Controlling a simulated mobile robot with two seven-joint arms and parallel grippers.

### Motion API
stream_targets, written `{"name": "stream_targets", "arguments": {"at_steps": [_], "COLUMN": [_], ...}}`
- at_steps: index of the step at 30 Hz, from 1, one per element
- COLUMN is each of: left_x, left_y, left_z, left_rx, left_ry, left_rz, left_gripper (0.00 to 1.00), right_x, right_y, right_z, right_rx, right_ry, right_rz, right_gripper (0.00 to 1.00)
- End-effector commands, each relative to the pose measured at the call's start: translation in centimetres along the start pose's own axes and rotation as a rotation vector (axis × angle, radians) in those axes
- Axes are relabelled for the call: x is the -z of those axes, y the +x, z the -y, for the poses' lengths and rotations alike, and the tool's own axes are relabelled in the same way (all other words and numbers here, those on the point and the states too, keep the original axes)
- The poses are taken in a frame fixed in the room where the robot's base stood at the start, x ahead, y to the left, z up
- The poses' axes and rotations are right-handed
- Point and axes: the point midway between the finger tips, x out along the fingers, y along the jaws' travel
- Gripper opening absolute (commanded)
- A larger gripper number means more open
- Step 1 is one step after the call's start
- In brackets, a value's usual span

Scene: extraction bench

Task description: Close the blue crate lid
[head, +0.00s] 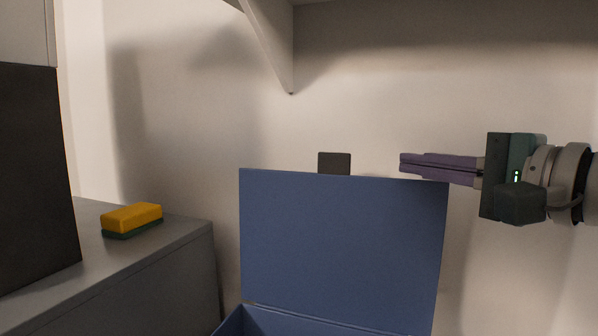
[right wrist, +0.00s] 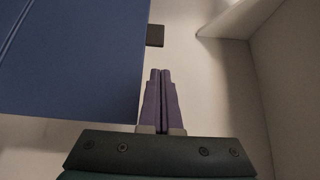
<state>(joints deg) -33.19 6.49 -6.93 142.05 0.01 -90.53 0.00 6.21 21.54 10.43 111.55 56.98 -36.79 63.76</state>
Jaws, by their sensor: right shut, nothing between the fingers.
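The blue crate (head: 250,322) stands at the bottom of the head view, mostly cut off by the lower edge. Its blue lid (head: 340,250) is open and stands about upright at the back. My right gripper (head: 402,163) is shut and empty, its purple fingers pointing left at the height of the lid's top edge, near the right corner. In the right wrist view the lid (right wrist: 70,60) fills the left side, and the shut fingers (right wrist: 160,72) lie just right of its edge. I cannot tell whether they touch it. My left gripper is not in view.
A dark block (head: 334,163) shows just above the lid's top edge and also in the right wrist view (right wrist: 155,36). A yellow and green sponge (head: 132,219) lies on the grey counter (head: 190,228) at left. A shelf bracket (head: 272,40) hangs above. A pale wall is behind.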

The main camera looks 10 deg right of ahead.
Motion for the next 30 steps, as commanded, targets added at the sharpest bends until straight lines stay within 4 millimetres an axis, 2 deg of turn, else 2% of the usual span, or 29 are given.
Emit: {"name": "stream_targets", "arguments": {"at_steps": [15,21,30], "left_x": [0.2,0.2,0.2], "left_y": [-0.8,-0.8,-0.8], "left_z": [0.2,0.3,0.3], "left_rx": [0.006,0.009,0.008], "left_ry": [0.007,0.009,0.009], "left_rz": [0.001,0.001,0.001], "left_gripper": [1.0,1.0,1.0], "right_x": [-0.2,-0.2,-0.2], "right_y": [8.1,9.4,9.6], "right_z": [0.0,-0.1,-0.1], "right_rx": [-0.003,-0.004,-0.004], "right_ry": [0.001,-0.002,-0.004], "right_rz": [0.003,0.002,0.003], "right_gripper": [0.0,0.0,0.0]}}
